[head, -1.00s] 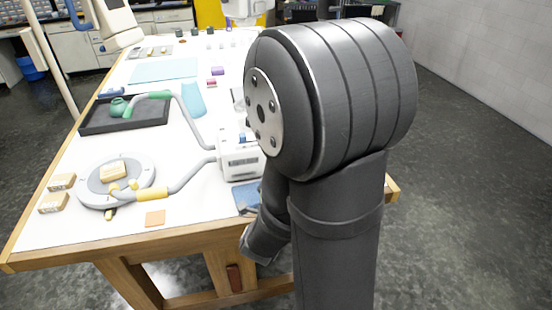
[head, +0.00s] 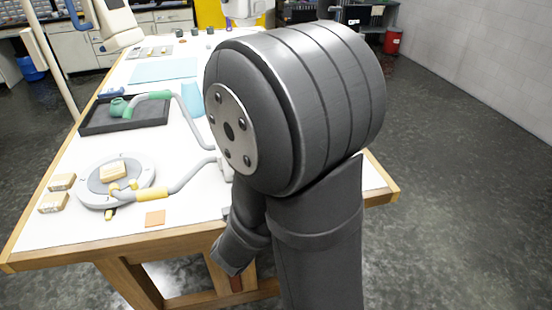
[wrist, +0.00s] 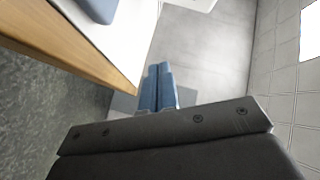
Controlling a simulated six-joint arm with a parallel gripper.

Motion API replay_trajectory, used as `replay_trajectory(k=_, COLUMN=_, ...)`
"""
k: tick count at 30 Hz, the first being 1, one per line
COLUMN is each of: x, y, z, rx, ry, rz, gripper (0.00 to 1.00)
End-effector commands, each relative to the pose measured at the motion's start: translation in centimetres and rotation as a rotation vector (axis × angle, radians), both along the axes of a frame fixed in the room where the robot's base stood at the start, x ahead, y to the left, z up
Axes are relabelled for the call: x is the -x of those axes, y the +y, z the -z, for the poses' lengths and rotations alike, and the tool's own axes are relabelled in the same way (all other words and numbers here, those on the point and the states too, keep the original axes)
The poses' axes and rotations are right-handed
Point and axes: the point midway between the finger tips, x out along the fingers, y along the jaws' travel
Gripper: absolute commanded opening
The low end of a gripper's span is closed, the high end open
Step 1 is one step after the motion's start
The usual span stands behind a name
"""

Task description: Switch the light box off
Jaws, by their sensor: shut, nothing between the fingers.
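I cannot make out a light box for certain in either view. In the head view my own arm covers the right part of the table. Only a sliver of a white box (head: 225,168) with hoses joined to it shows beside the arm. My gripper (wrist: 159,66) shows in the wrist view, its two blue fingers shut together with nothing between them. The fingers point past the table's wooden edge, and no contact with anything shows. A blue item (wrist: 100,8), cut off by the frame, lies on the white tabletop there.
The table (head: 60,225) holds a round grey plate (head: 92,192) with a wooden block on it, two more wooden blocks (head: 57,192), an orange square (head: 155,218) and a black tray (head: 95,128) with a green item. A bright white panel (wrist: 311,30) shows at the right in the wrist view.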

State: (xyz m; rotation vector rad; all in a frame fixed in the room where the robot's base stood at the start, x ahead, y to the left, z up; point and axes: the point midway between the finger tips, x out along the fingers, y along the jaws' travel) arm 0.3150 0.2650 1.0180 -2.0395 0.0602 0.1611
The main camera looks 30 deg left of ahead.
Motion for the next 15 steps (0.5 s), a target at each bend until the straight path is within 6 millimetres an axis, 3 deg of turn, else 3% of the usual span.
replay_trajectory(k=15, x=-4.7, y=4.6, z=-0.8, rx=0.0, ry=0.0, rz=0.001, gripper=0.0)
